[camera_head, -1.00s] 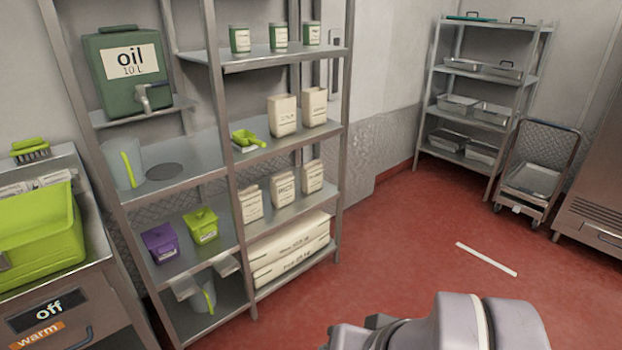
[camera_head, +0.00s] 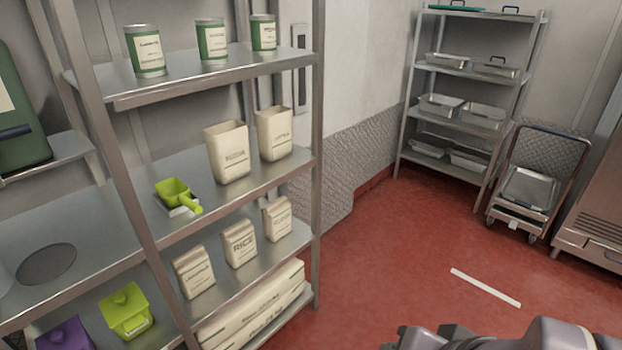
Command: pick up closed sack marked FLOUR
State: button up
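Three closed paper sacks stand in a row on a lower shelf of the near rack. The middle sack (camera_head: 240,244) reads RICE. The labels of the left closed sack (camera_head: 194,272) and the right closed sack (camera_head: 278,218) are too small to read surely, so I cannot tell which is FLOUR. Two taller sacks with open tops, a left one (camera_head: 228,153) and a right one (camera_head: 274,134), stand on the shelf above. Part of my arm shows at the bottom right, well away from the rack. My gripper's fingers are not visible.
A green scoop (camera_head: 178,195) lies on the shelf with the open sacks. Green-labelled cans (camera_head: 211,42) stand above. Large flat sacks (camera_head: 255,312) lie at the bottom. The rack's front post (camera_head: 318,150) stands right of the sacks. Red floor (camera_head: 390,260) is open toward the trolley (camera_head: 535,185).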

aim_at(277, 216)
jog(key=i+l+z, duration=0.35)
jog(key=i, duration=1.3)
jog(key=i+j+z, duration=0.1)
jog(key=i+z, duration=0.25)
jog(key=i, duration=1.35)
jog(key=i+j+u, duration=0.1)
jog(key=i+u, duration=0.2)
jog(key=u, duration=0.2)
jog(key=i+u, duration=0.3)
jog(key=u, duration=0.15)
jog(key=i+l+u, duration=0.15)
jog(key=i+u, duration=0.15)
jog(key=u, duration=0.2)
jog(key=i+l+u, duration=0.25)
jog(key=u, duration=0.2)
jog(key=i+l+u, duration=0.25)
jog(key=u, duration=0.25)
jog(key=i+l+u, duration=0.15)
jog(key=l+u, duration=0.8)
jog(key=i+j+u, duration=0.1)
jog(key=j+u, duration=0.15)
jog(key=u, duration=0.15)
jog(key=i+j+u, duration=0.2)
jog(key=u, duration=0.2)
jog(key=i+j+u, duration=0.15)
jog(key=u, duration=0.25)
jog(key=i+j+u, duration=0.15)
jog(key=u, duration=0.25)
jog(key=i+u, duration=0.4)
jog(key=k, duration=0.1)
